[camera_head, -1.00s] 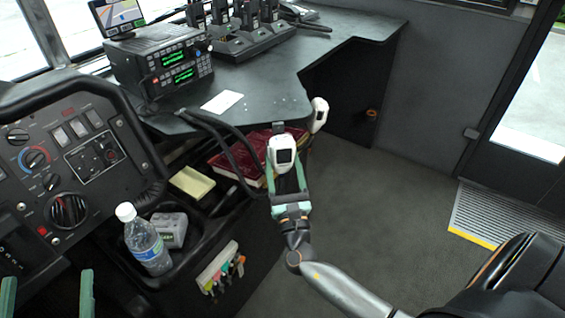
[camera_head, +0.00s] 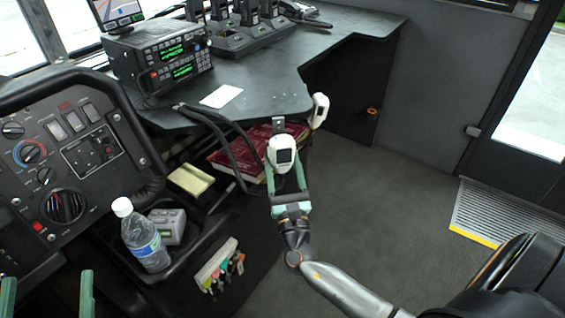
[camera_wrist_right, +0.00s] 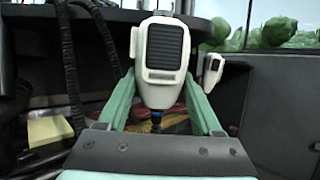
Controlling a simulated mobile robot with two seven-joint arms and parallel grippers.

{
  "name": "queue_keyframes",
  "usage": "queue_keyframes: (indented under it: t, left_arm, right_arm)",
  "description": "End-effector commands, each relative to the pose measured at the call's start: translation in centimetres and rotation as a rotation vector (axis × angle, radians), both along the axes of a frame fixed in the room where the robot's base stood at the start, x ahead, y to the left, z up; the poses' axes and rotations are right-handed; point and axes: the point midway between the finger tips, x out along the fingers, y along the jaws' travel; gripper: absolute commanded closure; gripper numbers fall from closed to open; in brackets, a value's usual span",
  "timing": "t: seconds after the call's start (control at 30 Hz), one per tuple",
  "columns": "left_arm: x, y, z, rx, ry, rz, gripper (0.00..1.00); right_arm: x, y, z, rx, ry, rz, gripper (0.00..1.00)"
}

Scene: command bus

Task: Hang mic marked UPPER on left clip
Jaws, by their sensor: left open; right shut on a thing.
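A white mic with a dark grille (camera_head: 283,153) is held upright in my right gripper (camera_head: 287,172), just below the desk's front edge. It fills the middle of the right wrist view (camera_wrist_right: 163,60), between the green fingers. A small grey clip (camera_head: 278,123) on the desk edge shows just above this mic; I cannot tell whether they touch. A second white mic (camera_head: 320,111) hangs at the desk edge to the right and also shows in the wrist view (camera_wrist_right: 212,72). No marking is legible on either mic. My left gripper (camera_head: 47,280) is open and empty at the bottom left.
Black coiled cords (camera_head: 225,140) hang left of the held mic. A red book (camera_head: 245,153) lies on a shelf below the desk. A bottle (camera_head: 145,238) and the dashboard (camera_head: 60,160) are at the left. The floor (camera_head: 385,200) at the right is clear.

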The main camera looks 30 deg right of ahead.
Motion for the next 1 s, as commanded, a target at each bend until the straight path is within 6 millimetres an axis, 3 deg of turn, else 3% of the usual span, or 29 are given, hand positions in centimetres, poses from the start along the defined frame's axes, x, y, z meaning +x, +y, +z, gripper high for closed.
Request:
queue_keyframes:
  t: [0.37, 0.4, 0.67, 1.0]
  left_arm:
    - [0.0, 0.0, 0.02, 0.0, 0.0, 0.0, 0.0]
    - [0.0, -0.01, 0.02, 0.0, 0.0, 0.0, 0.0]
    - [0.0, 0.0, 0.01, 0.0, 0.0, 0.0, 0.0]
    - [0.0, 0.0, 0.03, 0.0, 0.0, 0.0, 0.0]
  right_arm:
    - [0.01, 0.0, 0.1, 0.0, -0.002, 0.0, 0.78]
    - [0.01, 0.0, 0.1, 0.0, -0.002, 0.0, 0.3]
    - [0.0, 0.0, 0.07, 0.0, -0.001, 0.0, 0.01]
    - [-0.51, 0.25, -0.34, 0.001, 0.003, 0.001, 0.0]
